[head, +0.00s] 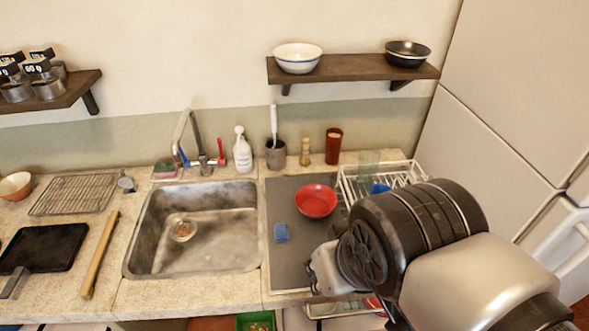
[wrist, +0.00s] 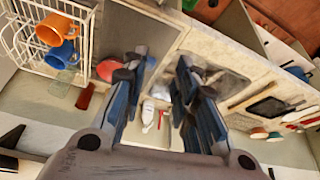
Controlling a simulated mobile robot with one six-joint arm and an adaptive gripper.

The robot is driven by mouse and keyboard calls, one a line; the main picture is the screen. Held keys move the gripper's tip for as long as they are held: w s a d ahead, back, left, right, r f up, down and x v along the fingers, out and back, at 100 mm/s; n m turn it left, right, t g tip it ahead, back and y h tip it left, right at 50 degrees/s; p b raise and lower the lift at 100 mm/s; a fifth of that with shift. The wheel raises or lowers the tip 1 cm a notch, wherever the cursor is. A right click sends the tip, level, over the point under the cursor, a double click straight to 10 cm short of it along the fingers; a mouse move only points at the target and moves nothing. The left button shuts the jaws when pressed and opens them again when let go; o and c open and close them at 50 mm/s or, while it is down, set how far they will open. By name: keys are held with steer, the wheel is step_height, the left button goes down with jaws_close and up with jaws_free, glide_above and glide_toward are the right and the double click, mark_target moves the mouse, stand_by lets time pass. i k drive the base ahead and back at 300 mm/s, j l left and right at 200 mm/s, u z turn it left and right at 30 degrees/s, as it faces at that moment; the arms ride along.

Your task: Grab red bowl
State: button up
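The red bowl (head: 316,201) sits upright on the grey mat (head: 284,192) to the right of the sink in the head view. In the wrist view the red bowl (wrist: 107,68) shows beside the left finger, partly covered by it. My gripper (wrist: 160,62) is open, with its two blue-padded fingers spread and nothing between them. It is apart from the bowl. In the head view my arm comes in from the lower right, and the fingers cannot be made out there.
The sink (head: 160,231) is left.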

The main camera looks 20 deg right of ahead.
mark_target(315, 201)
steer(key=i+j+z, duration=0.35)
steer(key=j+z, duration=0.15)
steer(key=i+j+z, duration=0.25)
steer(key=j, duration=0.2)
steer(key=k, duration=0.1)
